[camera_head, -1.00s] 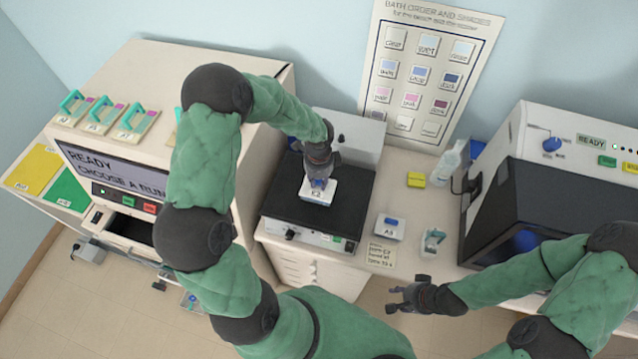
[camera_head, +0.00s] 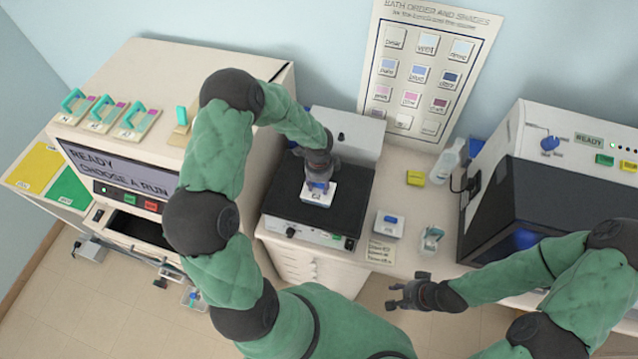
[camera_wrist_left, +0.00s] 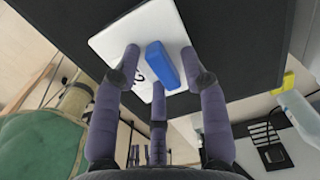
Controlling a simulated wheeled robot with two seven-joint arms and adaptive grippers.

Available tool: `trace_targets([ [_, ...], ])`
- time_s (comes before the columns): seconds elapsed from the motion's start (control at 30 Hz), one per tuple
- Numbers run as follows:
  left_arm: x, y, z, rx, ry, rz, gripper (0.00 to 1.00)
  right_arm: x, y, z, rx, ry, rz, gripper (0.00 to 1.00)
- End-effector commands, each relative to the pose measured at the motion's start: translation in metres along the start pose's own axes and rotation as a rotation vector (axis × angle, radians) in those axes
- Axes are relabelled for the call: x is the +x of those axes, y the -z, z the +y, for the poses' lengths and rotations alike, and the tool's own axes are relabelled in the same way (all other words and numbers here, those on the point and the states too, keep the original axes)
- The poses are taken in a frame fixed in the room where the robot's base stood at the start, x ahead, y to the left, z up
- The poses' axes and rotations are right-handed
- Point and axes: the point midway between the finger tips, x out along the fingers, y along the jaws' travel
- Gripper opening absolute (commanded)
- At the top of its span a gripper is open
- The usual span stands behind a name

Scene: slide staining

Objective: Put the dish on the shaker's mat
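The dish (camera_head: 318,194), white with a blue handle and a dark label, sits on the shaker's black mat (camera_head: 342,212). In the left wrist view the dish (camera_wrist_left: 112,42) lies against the black mat (camera_wrist_left: 235,40), with its blue handle between my fingers. My left gripper (camera_head: 318,181) is directly over the dish. Its fingers are spread around the handle, with visible gaps beside it, so it looks open. My right gripper (camera_head: 400,294) is open and empty, in front of the bench edge. Part of the dish is hidden by my fingers.
A second white dish with a blue handle (camera_head: 390,224) stands right of the shaker, near a small clear holder (camera_head: 431,240). A dark-fronted machine (camera_head: 530,205) stands right, a large beige machine (camera_head: 150,90) left.

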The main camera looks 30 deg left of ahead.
Motion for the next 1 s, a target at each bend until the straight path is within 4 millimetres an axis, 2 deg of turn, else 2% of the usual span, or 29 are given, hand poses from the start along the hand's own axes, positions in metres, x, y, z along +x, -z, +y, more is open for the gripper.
trace_targets([
  [0.27, 0.0, 0.0, 0.001, 0.0, -0.001, 0.0, 0.48, 0.0, 0.0, 0.0, 0.0, 0.0, 0.0, 0.4],
  [0.43, -0.008, 0.0, -0.001, 0.0, 0.002, -0.001, 0.48, -0.003, 0.0, -0.001, 0.0, 0.0, 0.001, 0.4],
  [0.57, -0.029, 0.0, -0.001, -0.001, 0.005, 0.0, 0.48, 0.001, 0.0, 0.0, 0.0, 0.0, 0.0, 0.4],
  [0.8, -0.078, 0.0, -0.001, 0.001, 0.005, 0.0, 0.48, 0.008, 0.0, 0.003, 0.0, 0.0, 0.0, 0.4],
  [1.0, -0.108, 0.0, -0.001, 0.001, 0.002, 0.0, 0.48, 0.011, 0.001, 0.004, 0.0, 0.0, 0.0, 0.4],
])
